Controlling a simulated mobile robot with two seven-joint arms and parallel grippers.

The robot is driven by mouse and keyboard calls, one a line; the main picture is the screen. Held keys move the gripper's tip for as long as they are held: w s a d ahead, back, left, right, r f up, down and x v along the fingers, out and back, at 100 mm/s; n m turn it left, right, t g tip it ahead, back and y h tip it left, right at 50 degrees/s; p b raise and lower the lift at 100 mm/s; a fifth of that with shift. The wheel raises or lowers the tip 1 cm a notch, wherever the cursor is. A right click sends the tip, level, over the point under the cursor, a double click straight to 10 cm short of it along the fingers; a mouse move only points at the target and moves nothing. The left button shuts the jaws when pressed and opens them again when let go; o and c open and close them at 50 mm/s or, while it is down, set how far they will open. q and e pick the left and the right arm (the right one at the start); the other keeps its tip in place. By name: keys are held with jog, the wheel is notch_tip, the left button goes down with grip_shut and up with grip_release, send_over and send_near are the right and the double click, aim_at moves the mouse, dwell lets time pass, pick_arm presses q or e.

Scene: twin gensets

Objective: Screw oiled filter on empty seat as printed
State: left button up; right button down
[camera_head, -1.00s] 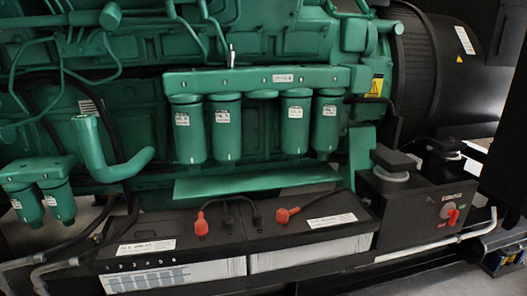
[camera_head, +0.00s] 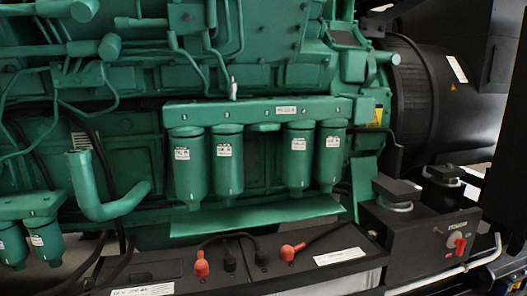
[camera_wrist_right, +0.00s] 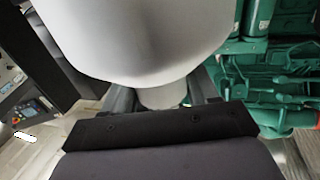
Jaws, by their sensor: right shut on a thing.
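In the head view a green filter header (camera_head: 240,111) carries several green filters with white labels, two on the left (camera_head: 187,165) and two on the right (camera_head: 297,158). Between the pairs, the empty seat (camera_head: 264,127) shows as a short round stub with nothing hanging below it. In the right wrist view my right gripper (camera_wrist_right: 165,97) is shut on a pale grey rounded thing (camera_wrist_right: 140,40) that fills the top middle. I cannot tell from its visible part whether this is the oiled filter; its label and far end are hidden. Neither gripper shows in the head view.
A green ledge (camera_head: 255,214) runs beneath the filters. Black batteries with red-capped terminals (camera_head: 201,264) stand below it. A black switch box (camera_head: 420,240) with a red knob is at lower right. Smaller green filters (camera_head: 45,240) and a bent green pipe (camera_head: 90,190) are at left.

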jog(key=c, duration=0.9)
grip_release()
jog(key=shift+r, duration=0.25)
grip_shut()
jog(key=shift+a, duration=0.1)
